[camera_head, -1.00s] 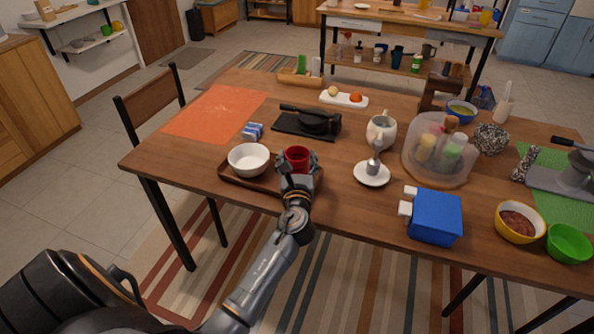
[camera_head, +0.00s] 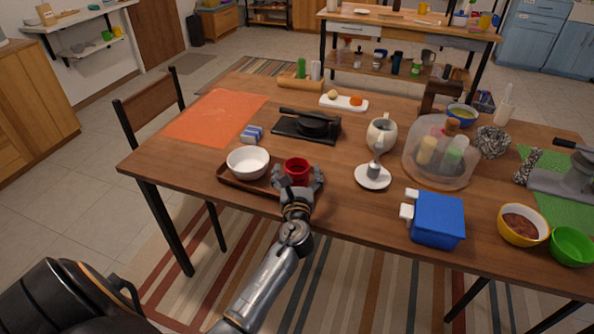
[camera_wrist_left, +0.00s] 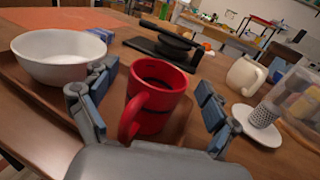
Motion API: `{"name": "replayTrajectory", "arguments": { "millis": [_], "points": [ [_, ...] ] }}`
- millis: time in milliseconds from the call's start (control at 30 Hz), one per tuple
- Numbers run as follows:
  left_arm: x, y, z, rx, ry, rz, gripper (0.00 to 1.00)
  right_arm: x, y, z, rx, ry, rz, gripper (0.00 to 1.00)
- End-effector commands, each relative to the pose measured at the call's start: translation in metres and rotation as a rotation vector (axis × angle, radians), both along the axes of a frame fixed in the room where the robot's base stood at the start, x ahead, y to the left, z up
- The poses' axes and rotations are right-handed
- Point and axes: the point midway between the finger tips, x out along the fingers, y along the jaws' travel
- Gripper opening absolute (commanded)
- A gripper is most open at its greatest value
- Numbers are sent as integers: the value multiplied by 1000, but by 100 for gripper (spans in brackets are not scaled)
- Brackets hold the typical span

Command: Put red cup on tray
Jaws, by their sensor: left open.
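The red cup (camera_head: 297,171) stands upright on the right part of the brown tray (camera_head: 233,182), to the right of a white bowl (camera_head: 248,162). In the left wrist view the red cup (camera_wrist_left: 158,95) shows with its handle toward me, between the spread fingers. My left gripper (camera_head: 298,178) is open just in front of the cup, one finger on each side; it also shows in the left wrist view (camera_wrist_left: 150,105). The cup looks free of both fingers. My right gripper is not in view.
A saucer with a small grater (camera_head: 373,176) stands right of the tray. A blue box (camera_head: 436,219) lies near the front edge. A black pan on a board (camera_head: 306,125) and a white pitcher (camera_head: 381,132) stand behind. Bare table lies between tray and blue box.

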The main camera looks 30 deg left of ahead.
Motion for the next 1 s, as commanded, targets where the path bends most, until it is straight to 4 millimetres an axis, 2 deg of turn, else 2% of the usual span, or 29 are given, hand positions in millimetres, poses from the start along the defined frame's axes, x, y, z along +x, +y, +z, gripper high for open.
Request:
{"name": "replayTrajectory", "arguments": {
  "millis": [133,233,500,700,1000],
  "points": [
    [-2,-1,3,-1,0,0,88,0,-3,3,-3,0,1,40],
    [-13,-9,1,-2,1,-2,88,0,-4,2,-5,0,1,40],
    [-62,-40,1,-2,1,-1,88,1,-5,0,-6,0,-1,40],
    [-89,-58,1,-2,1,-1,88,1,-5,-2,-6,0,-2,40],
    [-101,-66,3,0,-1,0,88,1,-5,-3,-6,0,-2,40]
  ]
}}
